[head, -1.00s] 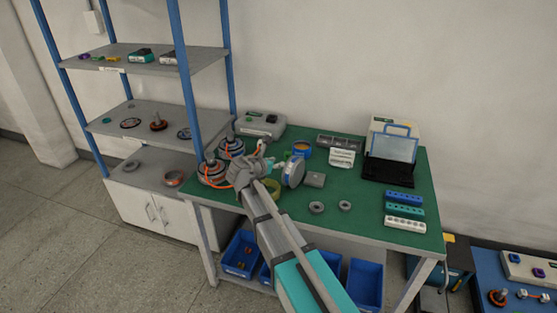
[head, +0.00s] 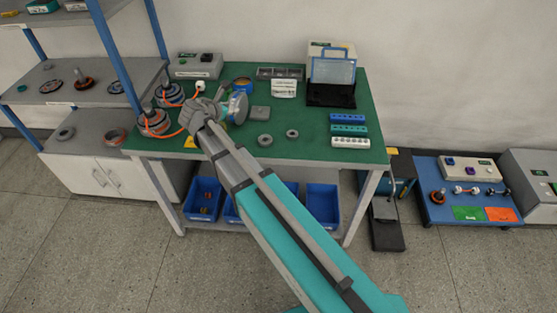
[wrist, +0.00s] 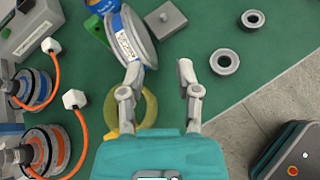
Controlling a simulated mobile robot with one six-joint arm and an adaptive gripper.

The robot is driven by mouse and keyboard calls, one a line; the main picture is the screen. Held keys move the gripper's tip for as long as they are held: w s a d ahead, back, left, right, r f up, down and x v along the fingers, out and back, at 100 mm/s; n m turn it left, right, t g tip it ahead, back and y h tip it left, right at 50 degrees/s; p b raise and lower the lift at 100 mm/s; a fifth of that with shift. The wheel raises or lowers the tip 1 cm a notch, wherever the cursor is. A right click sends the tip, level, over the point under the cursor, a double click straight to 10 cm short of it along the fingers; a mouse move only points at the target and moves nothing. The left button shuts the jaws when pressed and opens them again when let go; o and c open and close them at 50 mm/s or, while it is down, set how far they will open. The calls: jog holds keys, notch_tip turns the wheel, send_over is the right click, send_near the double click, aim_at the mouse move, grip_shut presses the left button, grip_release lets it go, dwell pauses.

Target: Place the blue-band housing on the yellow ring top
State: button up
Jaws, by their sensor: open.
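The housing (wrist: 128,38), a grey disc with a blue band and white label, appears tilted at the top of the wrist view. It also shows in the head view (head: 236,107), beside my gripper (head: 212,108). My gripper (wrist: 160,72) is open. Its left fingertip is close to the housing's lower edge; I cannot tell whether they touch. The right fingertip is over bare mat. The yellow ring (wrist: 148,107) lies below and between the fingers, partly hidden by the left finger and gripper body. In the head view my arm hides most of the ring area.
Two motor units with orange cables (wrist: 38,150) (wrist: 32,88) stand left. A grey block (wrist: 166,18) and two small grey rings (wrist: 224,62) (wrist: 253,19) lie right of the housing. The green table (head: 300,148) is clear near its front edge. A shelf (head: 90,128) stands left.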

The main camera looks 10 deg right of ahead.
jog(key=s+d+f+m+g+y, duration=0.4)
jog(key=s+d+m, duration=0.3)
jog(key=s+m, duration=0.5)
jog(key=s+d+f+m+g+y, duration=0.3)
jog(key=s+d+f+m+g, duration=0.2)
jog(key=s+m, duration=0.6)
jog(key=shift+s+d+f+m+y, duration=0.2)
jog(key=shift+s+d+m+y, duration=0.2)
jog(key=shift+d+m, duration=0.55)
jog(key=shift+w+r, duration=0.1)
notch_tip(320, 180, up, 4)
jog(key=p, duration=0.3)
jog(key=shift+p, duration=0.4)
jog(key=shift+f, duration=0.2)
